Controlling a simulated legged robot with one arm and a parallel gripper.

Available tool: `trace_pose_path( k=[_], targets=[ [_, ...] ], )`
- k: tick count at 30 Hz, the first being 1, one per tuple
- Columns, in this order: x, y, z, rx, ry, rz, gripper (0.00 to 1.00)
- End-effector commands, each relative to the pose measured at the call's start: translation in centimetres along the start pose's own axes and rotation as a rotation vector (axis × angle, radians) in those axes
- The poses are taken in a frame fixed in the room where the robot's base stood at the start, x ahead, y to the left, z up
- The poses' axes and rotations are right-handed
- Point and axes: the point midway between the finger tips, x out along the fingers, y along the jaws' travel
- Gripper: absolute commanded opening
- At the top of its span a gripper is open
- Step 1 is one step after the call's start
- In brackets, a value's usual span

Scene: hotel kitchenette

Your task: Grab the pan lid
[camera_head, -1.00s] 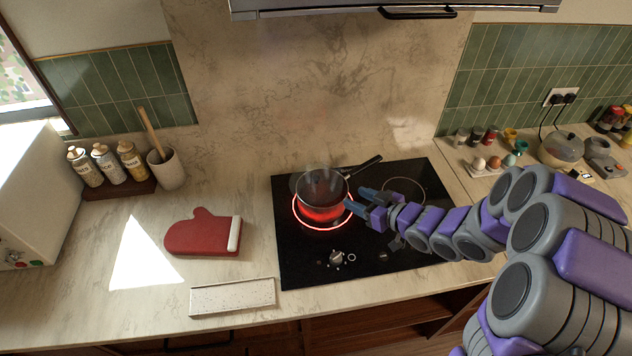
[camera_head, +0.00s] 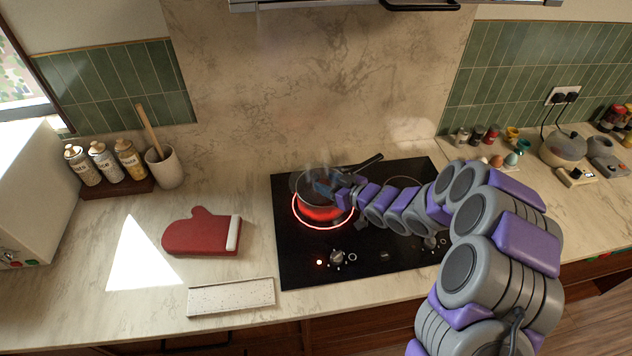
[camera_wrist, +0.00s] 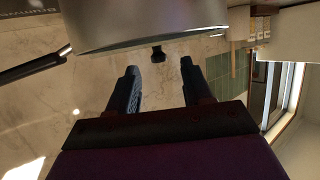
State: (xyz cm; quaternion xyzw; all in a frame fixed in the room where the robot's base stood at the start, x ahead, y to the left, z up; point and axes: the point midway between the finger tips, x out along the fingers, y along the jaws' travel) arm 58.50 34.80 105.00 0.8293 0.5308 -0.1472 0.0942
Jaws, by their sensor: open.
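The pan (camera_head: 313,202) sits on the glowing left ring of the black hob, its dark handle (camera_head: 362,166) pointing up and right. The wrist view, which is upside down, shows the pan's grey wall (camera_wrist: 150,20) at the top and its handle (camera_wrist: 35,66) at left. A small black knob (camera_wrist: 158,54) stands out from the pan's top, so a lid seems to be on it; the lid's disc is not clear. My gripper (camera_head: 326,187) is over the pan's right side. In the wrist view my gripper (camera_wrist: 160,68) is open and empty, fingertips apart, with the knob just beyond the gap.
A red oven mitt (camera_head: 200,234) and a speckled tray (camera_head: 230,298) lie on the counter at left. Spice jars (camera_head: 103,163) and a utensil pot (camera_head: 165,168) stand behind. Eggs and small jars (camera_head: 480,142) stand at right. The hob's (camera_head: 300,270) front is clear, apart from its knobs.

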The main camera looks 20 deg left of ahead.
Motion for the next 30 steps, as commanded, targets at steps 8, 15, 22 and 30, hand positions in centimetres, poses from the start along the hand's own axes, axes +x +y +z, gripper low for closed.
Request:
trace_pose_path(
  k=[8,15,22,30],
  targets=[
    [3.5,0.2,-0.5,-0.002,0.002,-0.001,0.5],
    [4.4,0.2,-0.5,0.0,0.0,-0.001,0.5],
    [4.3,0.3,-0.5,0.0,0.001,0.0,0.43],
    [4.4,0.2,-0.5,0.0,0.0,0.0,0.17]
  ],
)
